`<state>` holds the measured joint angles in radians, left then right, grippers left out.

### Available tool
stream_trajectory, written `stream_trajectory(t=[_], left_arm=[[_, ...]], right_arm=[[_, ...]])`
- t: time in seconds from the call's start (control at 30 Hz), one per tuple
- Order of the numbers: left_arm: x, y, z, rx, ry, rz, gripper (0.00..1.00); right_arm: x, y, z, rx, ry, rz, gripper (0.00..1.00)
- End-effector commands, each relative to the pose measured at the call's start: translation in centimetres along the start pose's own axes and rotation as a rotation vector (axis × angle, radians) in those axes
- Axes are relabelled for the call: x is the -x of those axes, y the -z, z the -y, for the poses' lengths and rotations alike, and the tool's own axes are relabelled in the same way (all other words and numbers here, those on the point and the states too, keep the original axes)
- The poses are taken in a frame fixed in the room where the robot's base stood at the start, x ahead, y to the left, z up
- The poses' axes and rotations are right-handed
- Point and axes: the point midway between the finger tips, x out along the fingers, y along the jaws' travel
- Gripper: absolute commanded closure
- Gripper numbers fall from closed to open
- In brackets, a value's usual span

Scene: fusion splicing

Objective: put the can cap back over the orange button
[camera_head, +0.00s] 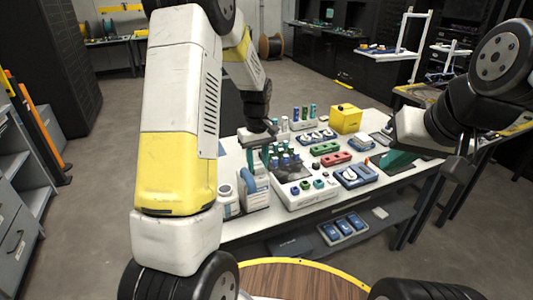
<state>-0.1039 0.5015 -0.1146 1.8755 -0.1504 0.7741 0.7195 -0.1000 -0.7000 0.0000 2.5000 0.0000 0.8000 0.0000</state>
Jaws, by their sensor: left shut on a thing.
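My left gripper (253,160) is at the left end of the white table, just above a white and blue container (255,190). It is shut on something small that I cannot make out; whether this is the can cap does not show. I cannot pick out the orange button from here. A small orange-red spot (367,161) shows near the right gripper, but I cannot tell what it is. My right gripper (397,161) has teal fingers low over the right part of the table; its opening is not clear.
The white table (260,227) bears a yellow box (345,119), a red holder (335,159), a green holder (324,148) and several blue-topped bottles. A round white tub (228,205) stands beside the container. A lower shelf (376,225) holds a tray.

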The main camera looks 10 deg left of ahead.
Motion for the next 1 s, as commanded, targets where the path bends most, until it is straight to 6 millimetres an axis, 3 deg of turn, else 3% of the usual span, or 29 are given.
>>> stream_trajectory(t=[0.37, 0.4, 0.5, 0.83, 1.0], left_arm=[[-0.3, 0.0, 0.0, 0.0, 0.0, 0.0, 1.0], [-0.3, 0.0, 0.0, 0.0, 0.0, 0.0, 0.6], [-0.3, 0.0, 0.0, 0.0, 0.0, 0.0, 0.41], [-0.2, 0.0, 0.1, 0.001, 0.001, 0.0, 0.41], [0.8, 0.1, 0.0, 0.001, -0.001, -0.003, 0.41]], right_arm=[[0.0, 0.0, 0.0, 0.0, 0.0, 0.0, 1.0], [0.0, 0.0, 0.0, 0.0, 0.0, 0.0, 1.0], [0.0, 0.0, 0.0, 0.0, 0.0, 0.0, 1.0], [0.0, 0.0, 0.0, 0.0, 0.0, 0.0, 1.0], [0.0, 0.0, 0.0, 0.0, 0.0, 0.0, 1.0]])
